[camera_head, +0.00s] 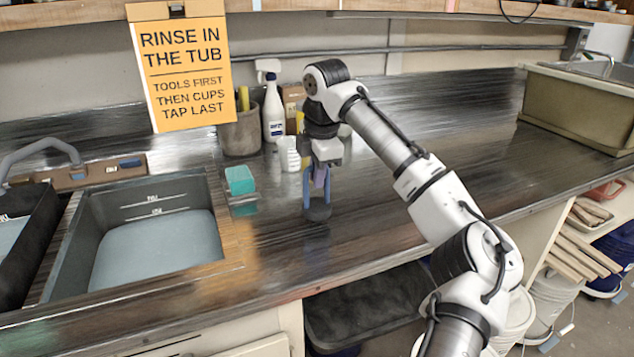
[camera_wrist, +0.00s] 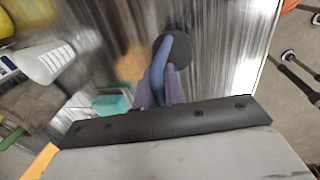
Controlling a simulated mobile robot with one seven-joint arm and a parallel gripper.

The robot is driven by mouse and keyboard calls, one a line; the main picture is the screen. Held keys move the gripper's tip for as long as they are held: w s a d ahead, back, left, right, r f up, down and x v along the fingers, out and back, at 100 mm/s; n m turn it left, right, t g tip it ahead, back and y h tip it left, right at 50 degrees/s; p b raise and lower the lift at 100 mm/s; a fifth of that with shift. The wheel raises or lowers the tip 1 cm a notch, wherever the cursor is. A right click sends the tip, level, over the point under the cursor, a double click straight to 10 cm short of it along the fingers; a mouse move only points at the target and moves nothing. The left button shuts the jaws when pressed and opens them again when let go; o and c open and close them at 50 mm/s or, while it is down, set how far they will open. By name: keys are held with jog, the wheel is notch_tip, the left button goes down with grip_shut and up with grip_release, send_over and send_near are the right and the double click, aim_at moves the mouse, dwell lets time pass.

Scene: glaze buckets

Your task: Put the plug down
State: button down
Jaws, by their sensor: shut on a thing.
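The plug (camera_head: 318,212) is a dark round disc below my gripper (camera_head: 317,188), over the counter right of the sink. It also shows in the wrist view as a dark disc (camera_wrist: 180,48) with a blue part rising from it between purple parts of my gripper (camera_wrist: 162,85). My gripper points down and is shut on the plug's upper part. The disc looks level and is at or just above the counter; I cannot tell whether it touches. My gripper hides part of the plug's top.
The sink tub (camera_head: 160,245) holds greyish water at the left. A teal sponge (camera_head: 240,180) lies between it and my gripper. A white spray bottle (camera_head: 272,105) and a grey pot (camera_head: 240,135) stand behind. The counter (camera_head: 450,165) is clear to the right, with its front edge near.

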notch_tip(320, 180, down, 2)
jog(key=shift+f, duration=0.2)
jog(key=c, duration=1.5)
grip_release()
jog(key=r, duration=0.4)
jog(key=s+r, duration=0.1)
jog(key=r, duration=0.3)
jog(key=s+d+r, duration=0.1)
jog(key=r, duration=0.2)
jog(key=shift+r, duration=0.4)
jog(key=shift+s, duration=0.15)
